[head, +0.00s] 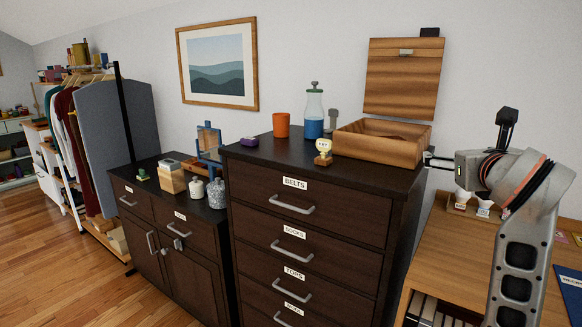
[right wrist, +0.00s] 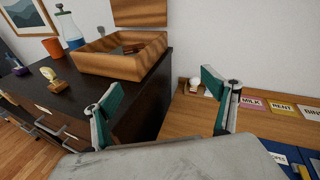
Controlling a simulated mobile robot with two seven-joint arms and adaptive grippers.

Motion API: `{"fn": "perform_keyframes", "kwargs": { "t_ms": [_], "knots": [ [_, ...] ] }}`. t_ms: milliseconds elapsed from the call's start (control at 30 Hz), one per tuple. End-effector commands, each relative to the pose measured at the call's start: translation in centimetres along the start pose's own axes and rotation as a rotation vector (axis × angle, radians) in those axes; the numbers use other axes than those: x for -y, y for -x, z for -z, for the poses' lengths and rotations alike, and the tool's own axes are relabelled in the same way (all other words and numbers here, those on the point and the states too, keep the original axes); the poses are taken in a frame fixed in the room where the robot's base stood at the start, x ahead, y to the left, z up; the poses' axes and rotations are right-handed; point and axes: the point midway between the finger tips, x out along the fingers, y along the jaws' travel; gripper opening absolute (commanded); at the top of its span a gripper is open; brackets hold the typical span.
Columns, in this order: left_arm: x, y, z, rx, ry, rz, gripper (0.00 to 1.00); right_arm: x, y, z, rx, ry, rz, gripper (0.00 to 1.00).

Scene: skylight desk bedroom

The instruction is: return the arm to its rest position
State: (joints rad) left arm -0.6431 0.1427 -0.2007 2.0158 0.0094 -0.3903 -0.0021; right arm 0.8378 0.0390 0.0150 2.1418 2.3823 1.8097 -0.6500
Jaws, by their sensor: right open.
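My right arm comes in from the right in the head view, raised over the wooden desk (head: 455,250). Its gripper (head: 432,158) points left, close to the right end of the dark dresser (head: 300,225). In the right wrist view the two green-padded fingers of this gripper (right wrist: 162,92) stand wide apart with nothing between them. Beyond them are the dresser's side and the desk top. My left gripper is in neither view.
An open wooden box (head: 375,147) sits at the dresser top's right end, near my right gripper. Small white items (head: 462,197) and labelled cards (right wrist: 250,103) are on the desk.

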Motion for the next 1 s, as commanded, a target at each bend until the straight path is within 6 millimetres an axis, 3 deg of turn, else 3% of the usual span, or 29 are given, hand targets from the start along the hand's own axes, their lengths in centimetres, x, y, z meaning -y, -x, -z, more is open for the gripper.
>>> {"fn": "perform_keyframes", "kwargs": {
  "t_ms": [100, 200, 300, 400, 467, 533, 667, 800, 1000],
  "knots": [
    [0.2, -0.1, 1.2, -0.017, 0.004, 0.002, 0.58, 4.9, -0.8, 4.4, -0.018, 0.133, 0.251, 0.86],
    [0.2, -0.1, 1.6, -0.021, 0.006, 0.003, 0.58, 8.8, 0.2, 7.4, -0.011, 0.315, 0.472, 0.86],
    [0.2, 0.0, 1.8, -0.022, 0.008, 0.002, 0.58, 10.9, 2.2, 9.1, 0.019, 0.555, 0.659, 0.86],
    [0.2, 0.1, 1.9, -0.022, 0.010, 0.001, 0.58, 10.5, 4.4, 10.0, 0.069, 0.838, 0.786, 0.86],
    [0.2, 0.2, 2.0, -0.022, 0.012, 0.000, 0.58, 9.1, 5.6, 10.6, 0.109, 1.024, 0.832, 0.86],
    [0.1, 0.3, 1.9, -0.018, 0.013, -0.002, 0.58, 6.4, 6.7, 11.7, 0.164, 1.251, 0.853, 0.86],
    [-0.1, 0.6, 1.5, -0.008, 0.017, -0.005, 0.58, -0.5, 8.2, 15.8, 0.283, 1.690, 0.795, 0.86],
    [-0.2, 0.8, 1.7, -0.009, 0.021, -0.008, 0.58, -7.4, 9.5, 22.3, 0.404, 2.071, 0.641, 0.86],
    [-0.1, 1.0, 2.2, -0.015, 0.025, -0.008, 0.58, -14.3, 12.6, 33.9, 0.553, 2.494, 0.330, 0.86]
  ]
}}
